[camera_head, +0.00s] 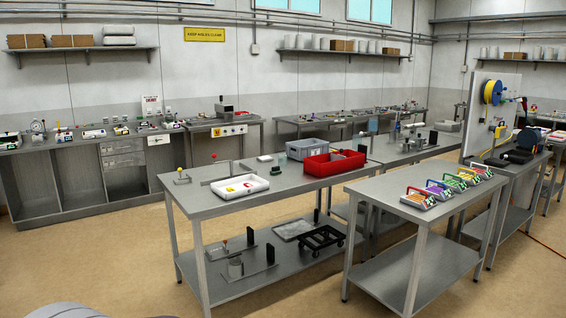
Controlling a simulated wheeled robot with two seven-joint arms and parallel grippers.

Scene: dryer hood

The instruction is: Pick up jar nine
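No jar marked nine can be made out in the head view. Neither of my grippers is in view.
The middle table holds a white tray (240,187), a red bin (333,163) and a grey bin (307,148). A nearer table (395,205) carries several coloured-handled cases. Benches (75,147) line the back wall. Open floor (120,260) lies at left.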

